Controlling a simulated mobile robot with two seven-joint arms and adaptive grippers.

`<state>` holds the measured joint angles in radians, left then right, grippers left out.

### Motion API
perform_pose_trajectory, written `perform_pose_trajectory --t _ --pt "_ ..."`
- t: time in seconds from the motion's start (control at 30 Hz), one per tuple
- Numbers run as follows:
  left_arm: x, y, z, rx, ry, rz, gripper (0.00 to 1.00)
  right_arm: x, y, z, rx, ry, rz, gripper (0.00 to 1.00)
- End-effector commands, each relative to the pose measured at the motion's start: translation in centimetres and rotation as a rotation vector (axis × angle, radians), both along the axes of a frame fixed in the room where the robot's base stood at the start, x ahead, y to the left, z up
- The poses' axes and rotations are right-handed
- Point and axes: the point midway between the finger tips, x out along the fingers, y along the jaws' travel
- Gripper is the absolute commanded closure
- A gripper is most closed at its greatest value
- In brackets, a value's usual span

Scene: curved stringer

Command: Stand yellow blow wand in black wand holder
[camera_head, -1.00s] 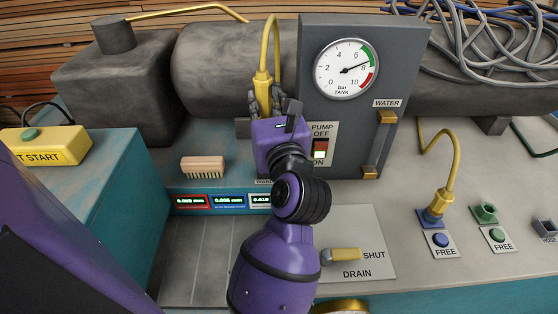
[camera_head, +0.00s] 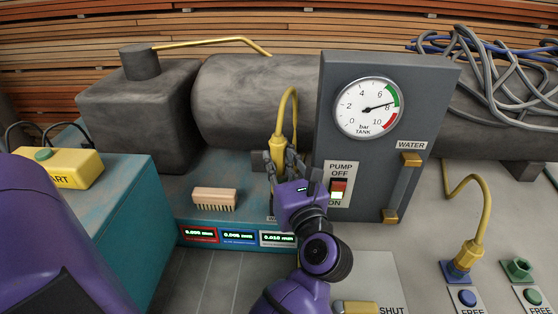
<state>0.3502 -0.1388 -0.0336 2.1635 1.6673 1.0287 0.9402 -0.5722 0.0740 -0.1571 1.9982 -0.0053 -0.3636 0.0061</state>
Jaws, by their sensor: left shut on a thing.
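The yellow blow wand (camera_head: 280,127) stands roughly upright in front of the tank, its thin tube bent over at the top. My left gripper (camera_head: 283,165) is shut on its lower body, left of the pump panel. The fingers and wrist hide the wand's lower end, so I cannot tell what it touches. I cannot make out a black wand holder. Another yellow wand (camera_head: 470,248) stands in a blue holder (camera_head: 455,271) at the right. A green holder (camera_head: 517,269) beside it is empty. My right gripper is not in view.
The grey panel (camera_head: 437,85) with gauge and pump switch (camera_head: 338,190) stands close right of my gripper. A brush (camera_head: 214,198) lies to its left, behind small displays (camera_head: 237,236). The dark tank (camera_head: 240,100) is behind. A yellow start box (camera_head: 60,167) is at left.

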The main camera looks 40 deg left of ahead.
Motion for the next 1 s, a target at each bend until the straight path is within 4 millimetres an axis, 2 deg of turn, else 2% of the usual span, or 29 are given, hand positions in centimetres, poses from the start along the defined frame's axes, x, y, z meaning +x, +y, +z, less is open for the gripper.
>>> perform_pose_trajectory --t 0.33,0.37,0.5,0.77,0.87,1.0 --pt "0.02 -0.03 -0.38 -0.001 -0.001 -0.001 1.00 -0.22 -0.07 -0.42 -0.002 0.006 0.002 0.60" --pt "0.01 -0.02 -0.38 -0.001 0.000 0.000 0.75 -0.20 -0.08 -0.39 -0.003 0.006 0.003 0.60" --pt "0.01 -0.02 -0.26 -0.001 -0.001 -0.001 0.59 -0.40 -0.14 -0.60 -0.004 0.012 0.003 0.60" --pt "0.02 -0.02 -0.22 -0.001 -0.001 -0.001 0.59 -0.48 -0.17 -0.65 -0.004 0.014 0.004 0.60" --pt "0.02 -0.02 0.35 0.000 -0.004 -0.001 0.59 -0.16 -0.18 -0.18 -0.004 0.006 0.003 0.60" --pt "0.20 -0.49 -0.11 -0.001 0.000 -0.002 0.59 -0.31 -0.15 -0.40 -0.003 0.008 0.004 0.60"
